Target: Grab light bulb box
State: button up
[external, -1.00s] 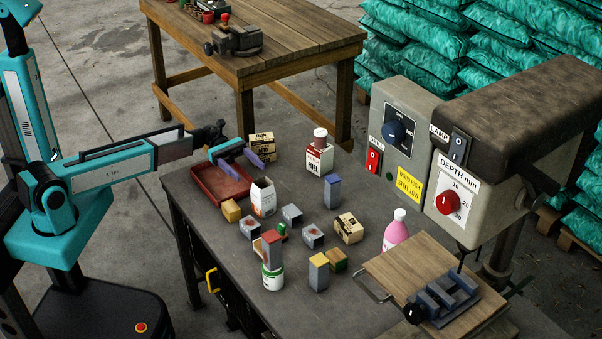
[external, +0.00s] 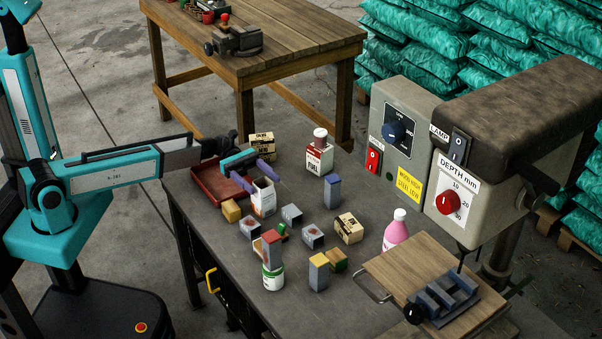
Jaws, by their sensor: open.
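My gripper (external: 262,181) is open, with its two purple fingers spread at the top of a white carton (external: 264,201) with orange-red marks. One finger is to the left of the carton's top and one is behind it to the right; I cannot tell whether they touch it. No label reading light bulb is legible. Tan printed boxes stand at the back of the bench (external: 262,141) and right of centre (external: 349,228). I cannot tell for certain which is the light bulb box.
A red tray (external: 212,186) lies under my arm. Coloured blocks (external: 319,271), a green-and-white can (external: 273,278), a red-and-white container (external: 319,158) and a pink bottle (external: 396,232) crowd the bench. A drill press (external: 470,160) stands at the right.

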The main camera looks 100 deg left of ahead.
jog(key=shift+w+d, duration=0.2)
jog(key=shift+w, duration=0.05)
jog(key=shift+d, duration=0.1)
jog(key=p+x, duration=0.1)
jog(key=x, duration=0.4)
jog(key=shift+d, duration=0.15)
jog(key=shift+s, duration=0.1)
dwell(0.5)
jog(key=c, duration=1.4)
jog(key=shift+r, duration=0.1)
notch_tip(320, 180, up, 10)
jog(key=shift+b, duration=0.35)
